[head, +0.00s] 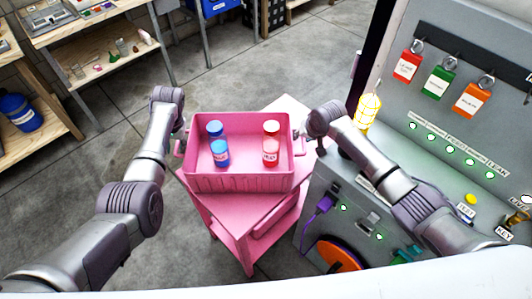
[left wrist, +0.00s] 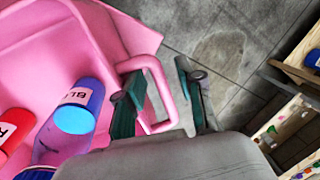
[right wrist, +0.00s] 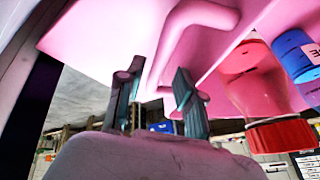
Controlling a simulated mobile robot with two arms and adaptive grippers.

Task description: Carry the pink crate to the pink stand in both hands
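The pink crate (head: 240,184) is at the middle of the head view, over the pink stand (head: 232,222); I cannot tell whether it rests on it. A blue cartridge (head: 220,155) and a red cartridge (head: 270,156) stand inside the crate. My left gripper (left wrist: 160,95) is open at the crate's left handle (left wrist: 158,80), with the bar between its fingers. My right gripper (right wrist: 155,100) is open at the right handle (right wrist: 172,45), with the bar passing between its fingers. In the head view the arms partly hide both handles.
A grey panel console (head: 345,205) with lights, an orange disc (head: 338,254) and hanging tags stands close on the right. Shelves (head: 85,25) with small items are at the back left, and a blue container (head: 20,112) is at far left. Grey floor is free left of the stand.

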